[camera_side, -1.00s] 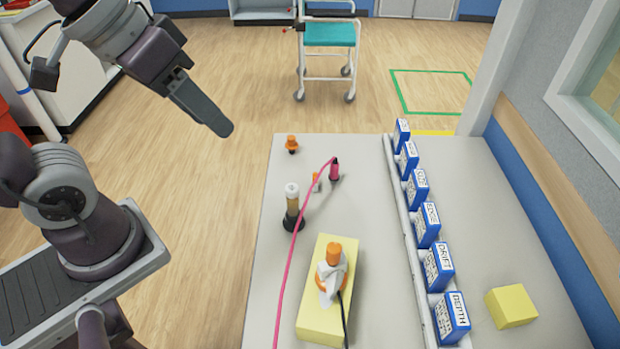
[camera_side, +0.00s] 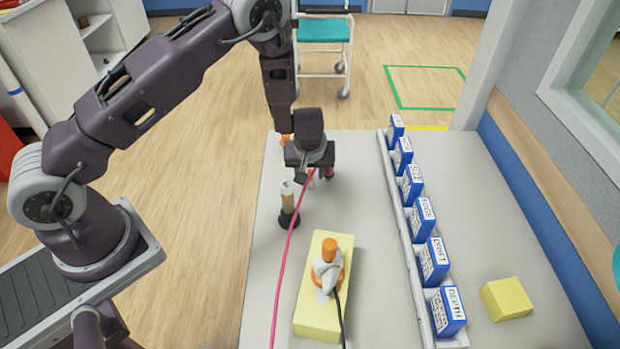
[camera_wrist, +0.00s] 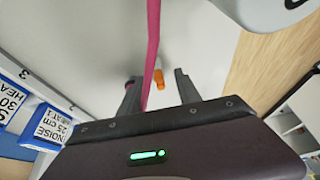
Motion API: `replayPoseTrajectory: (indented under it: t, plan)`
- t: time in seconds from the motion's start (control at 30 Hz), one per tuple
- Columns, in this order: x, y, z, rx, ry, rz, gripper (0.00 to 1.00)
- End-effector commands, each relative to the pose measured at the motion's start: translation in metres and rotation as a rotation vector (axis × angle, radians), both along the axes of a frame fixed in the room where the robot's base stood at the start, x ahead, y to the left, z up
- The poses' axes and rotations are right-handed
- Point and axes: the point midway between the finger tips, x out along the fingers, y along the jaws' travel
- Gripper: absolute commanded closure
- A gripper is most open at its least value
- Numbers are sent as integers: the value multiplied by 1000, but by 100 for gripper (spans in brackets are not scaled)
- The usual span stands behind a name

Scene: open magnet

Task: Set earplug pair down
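My gripper (camera_wrist: 157,88) is open, its two dark fingers apart and pointing down over the table. In the wrist view a small orange piece (camera_wrist: 159,78), possibly an earplug, shows between and beyond the fingertips, with no visible contact. In the side view my gripper (camera_side: 312,168) covers most of the small things beneath it. Another orange piece (camera_side: 286,139) at the table's back left is partly hidden behind my arm. I cannot tell for sure which pieces are the earplug pair.
A pink cable (camera_side: 286,258) runs past my gripper. A dark-based cylinder (camera_side: 288,203) stands close in front. A yellow block (camera_side: 317,314) carries an orange-and-white item (camera_side: 328,273). Blue labelled boxes (camera_side: 422,217) line a rail at right; a yellow cube (camera_side: 507,299) lies beyond.

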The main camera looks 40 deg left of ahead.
Motion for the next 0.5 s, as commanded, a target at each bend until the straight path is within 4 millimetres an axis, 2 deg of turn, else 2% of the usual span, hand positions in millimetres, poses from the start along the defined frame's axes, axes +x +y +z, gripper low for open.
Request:
replayPoseTrajectory:
  t: [0.03, 0.13, 0.37, 0.5]
  plan:
    - [3, 3, -9, -1, 2, 3, 60]
    - [6, 6, -20, -1, 2, 0, 60]
    - [7, 6, -23, -1, 0, -1, 60]
    - [7, 6, -22, -1, 0, -1, 86]
